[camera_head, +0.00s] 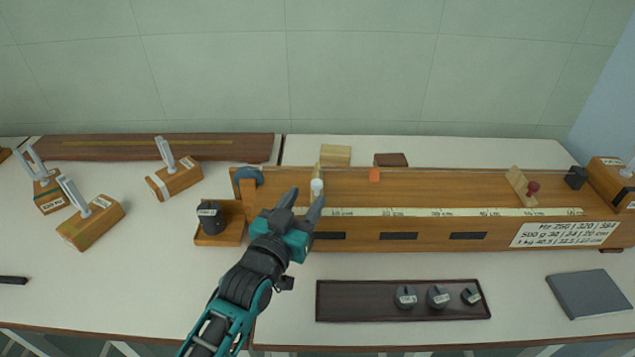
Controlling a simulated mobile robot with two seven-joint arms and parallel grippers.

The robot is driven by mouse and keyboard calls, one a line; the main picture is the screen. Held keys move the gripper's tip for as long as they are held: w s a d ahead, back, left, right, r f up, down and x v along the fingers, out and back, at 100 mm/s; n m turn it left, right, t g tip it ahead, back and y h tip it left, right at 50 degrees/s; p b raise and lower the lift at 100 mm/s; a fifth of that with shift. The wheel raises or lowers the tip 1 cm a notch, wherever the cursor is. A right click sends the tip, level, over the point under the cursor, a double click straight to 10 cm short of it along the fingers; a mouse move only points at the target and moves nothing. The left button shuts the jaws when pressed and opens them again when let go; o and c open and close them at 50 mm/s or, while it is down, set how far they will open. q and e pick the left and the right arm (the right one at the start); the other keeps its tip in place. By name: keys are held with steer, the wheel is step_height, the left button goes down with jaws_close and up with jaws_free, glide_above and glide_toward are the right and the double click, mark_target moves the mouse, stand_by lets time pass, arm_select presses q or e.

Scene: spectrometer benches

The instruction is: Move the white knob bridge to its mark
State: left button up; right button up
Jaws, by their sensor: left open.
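The white knob bridge (317,186) stands on the long wooden box (440,196) near the left end of its scale strip (410,212). Its white knob shows, with a little wood behind it. My left gripper (306,195) is open, its two fingertips just in front of and beside the white knob. I cannot tell whether they touch it. A small orange marker (375,174) sits at the box's back edge, right of the bridge; I cannot tell whether it is the mark. My right gripper is out of view.
A wooden bridge with a red knob (533,187) stands farther right on the box. A dark weight (211,217) sits on the left ledge. A dark tray (355,301) with three weights lies in front. A grey book (590,294) lies front right. Wooden blocks with forks (174,180) stand left.

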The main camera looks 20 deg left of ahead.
mark_target(315, 186)
arm_select(q)
steer(key=w, duration=0.6)
steer(key=shift+w+d, duration=0.2)
steer(key=shift+d, duration=0.15)
steer(key=shift+c, duration=0.4)
jaws_close()
